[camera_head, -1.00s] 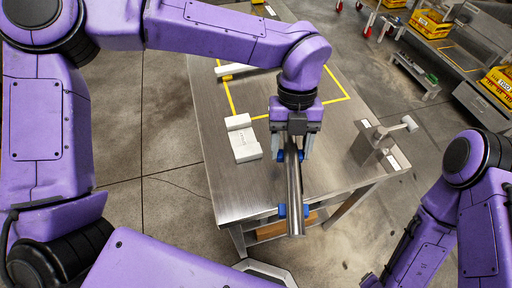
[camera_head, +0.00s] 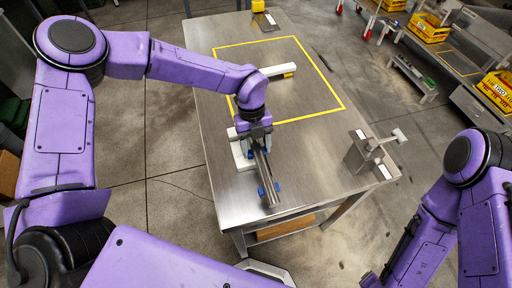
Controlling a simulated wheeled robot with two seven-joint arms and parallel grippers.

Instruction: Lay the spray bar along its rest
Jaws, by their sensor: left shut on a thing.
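My left gripper (camera_head: 259,151) is shut on a grey metal bar with blue fittings, which looks like the spray bar (camera_head: 266,176). The bar points toward the near edge of the table, its near end close to that edge. The gripper and the bar's far part are over or beside a white block piece (camera_head: 241,156), perhaps the rest, which they partly hide. I cannot tell whether the bar touches it. My right arm is at the right, but its gripper is not in view.
The metal table (camera_head: 225,196) has a yellow taped outline. A white bar with a dark-and-yellow end (camera_head: 279,71) lies inside it. A metal bracket with a knob (camera_head: 367,153) stands at the right edge. A yellow item (camera_head: 258,6) is at the far edge.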

